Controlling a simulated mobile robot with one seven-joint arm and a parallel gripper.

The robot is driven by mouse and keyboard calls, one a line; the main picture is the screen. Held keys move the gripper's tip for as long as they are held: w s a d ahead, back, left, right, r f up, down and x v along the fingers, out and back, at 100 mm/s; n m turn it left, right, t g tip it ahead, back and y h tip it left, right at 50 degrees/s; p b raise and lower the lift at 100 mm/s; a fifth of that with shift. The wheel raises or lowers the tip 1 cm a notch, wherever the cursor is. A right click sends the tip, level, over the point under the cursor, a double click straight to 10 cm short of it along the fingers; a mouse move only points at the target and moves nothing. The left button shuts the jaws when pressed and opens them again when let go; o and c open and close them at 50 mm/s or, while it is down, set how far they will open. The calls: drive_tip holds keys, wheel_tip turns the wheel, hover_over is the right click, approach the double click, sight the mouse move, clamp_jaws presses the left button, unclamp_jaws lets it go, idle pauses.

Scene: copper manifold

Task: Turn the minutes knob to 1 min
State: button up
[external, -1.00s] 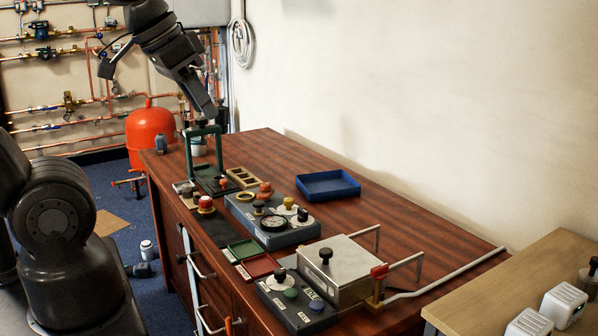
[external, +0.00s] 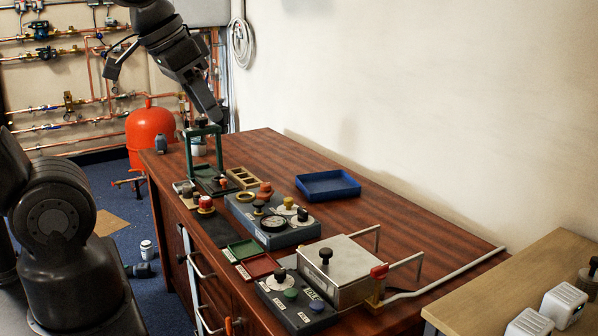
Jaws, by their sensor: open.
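A dark control box (external: 297,318) sits at the near end of the wooden bench. The labels are too small to read, so I cannot tell which knob is minutes. My gripper (external: 219,119) is open beside the top of a green frame, far from both dials; its fingers are hard to make out.
The green frame (external: 219,152) stands at the bench's far left. A metal box (external: 340,262) with a black-knobbed lid and a red-tipped lever (external: 379,271) is beside the control box. A blue tray (external: 328,196) lies behind. The bench's right side is mostly clear.

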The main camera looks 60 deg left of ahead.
drive_tip(key=w+f+m+g, duration=0.1)
drive_tip(key=w+f+g, duration=0.2)
drive_tip(key=w+f, duration=0.55)
drive_tip(key=m+g, duration=0.1)
drive_tip(key=g, duration=0.1)
approach(280, 270)
drive_tip(key=shift+w+a+f, duration=0.1)
drive_tip(key=shift+w+f, duration=0.05)
drive_tip(key=shift+f, duration=4.25)
drive_tip(key=shift+c, duration=0.4)
clamp_jaws()
